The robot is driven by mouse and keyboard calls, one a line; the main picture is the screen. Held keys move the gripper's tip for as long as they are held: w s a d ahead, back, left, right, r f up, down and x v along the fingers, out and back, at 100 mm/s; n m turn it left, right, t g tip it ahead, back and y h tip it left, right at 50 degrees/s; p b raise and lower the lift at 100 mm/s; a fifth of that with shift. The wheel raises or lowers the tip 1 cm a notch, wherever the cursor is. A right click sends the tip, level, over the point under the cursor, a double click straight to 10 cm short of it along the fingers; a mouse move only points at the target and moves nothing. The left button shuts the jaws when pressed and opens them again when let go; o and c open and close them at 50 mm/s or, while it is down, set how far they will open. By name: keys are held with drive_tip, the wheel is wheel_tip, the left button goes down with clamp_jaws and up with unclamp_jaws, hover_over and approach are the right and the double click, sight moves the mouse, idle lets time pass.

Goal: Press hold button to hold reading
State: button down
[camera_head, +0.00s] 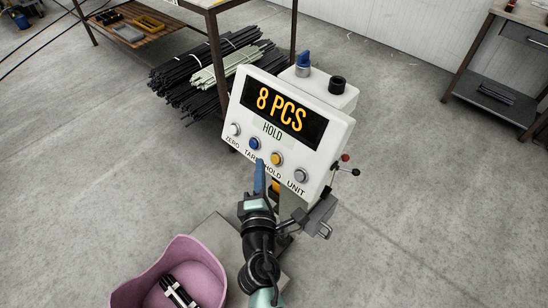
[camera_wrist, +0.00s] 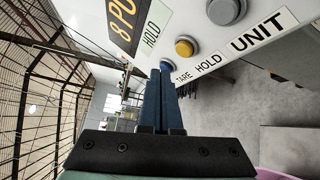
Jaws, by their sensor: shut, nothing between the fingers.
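The white indicator panel (camera_head: 232,108) has an orange display (camera_head: 283,108) reading "8 PCS", with a greenish strip (camera_head: 271,131) reading "HOLD" beneath it. The yellow hold button (camera_head: 276,159) sits between the blue tare button (camera_head: 255,144) and the grey unit button (camera_head: 300,175). My gripper (camera_head: 260,163) is shut and empty, its blue fingers pointing at the panel below the blue button and left of the yellow one. In the wrist view, its tips (camera_wrist: 160,72) are near the blue button (camera_wrist: 166,66); the yellow button (camera_wrist: 185,47) is to their upper right. Contact cannot be told.
A white zero button (camera_head: 234,129) is at the panel's left. A purple bin (camera_head: 205,258) with dark banded rods stands at lower left. Behind is a rack (camera_head: 212,55) with bundles of black and green rods. A workbench (camera_head: 520,20) stands at upper right.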

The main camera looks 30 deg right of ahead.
drive_tip(key=shift+s+a+r, duration=0.2)
drive_tip(key=shift+a+r, duration=0.1)
drive_tip(key=shift+a, duration=0.3)
drive_tip(key=shift+s+a+r, duration=0.2)
drive_tip(key=shift+a+r, duration=0.05)
drive_tip(key=shift+a, duration=0.35)
drive_tip(key=shift+r, duration=0.1)
drive_tip(key=w+a+r+m+t+p, duration=0.25)
drive_tip(key=r+m, duration=0.35)
drive_tip(key=r, duration=1.3)
drive_tip(key=w+a+r+m+t+p, duration=0.1)
drive_tip(key=a+r+m+t+p, duration=0.25)
drive_tip(key=r, duration=1.45)
drive_tip(key=s+a+r+m+t+y+p, duration=0.1)
drive_tip(key=s+a+r+m+t+y, duration=0.1)
drive_tip(key=r, duration=0.7)
drive_tip(key=s+a+r+m+t+y+p, duration=0.2)
drive_tip(key=s+a+r+y, duration=0.1)
drive_tip(key=s+r, duration=0.4)
drive_tip(key=s+a+r+m+t+y+p, duration=0.2)
drive_tip(key=s+a+r, duration=0.2)
drive_tip(key=r, duration=0.8)
drive_tip(key=shift+s+r+y, duration=0.35)
drive_tip(key=shift+s+y, duration=0.05)
drive_tip(key=shift+s, duration=0.2)
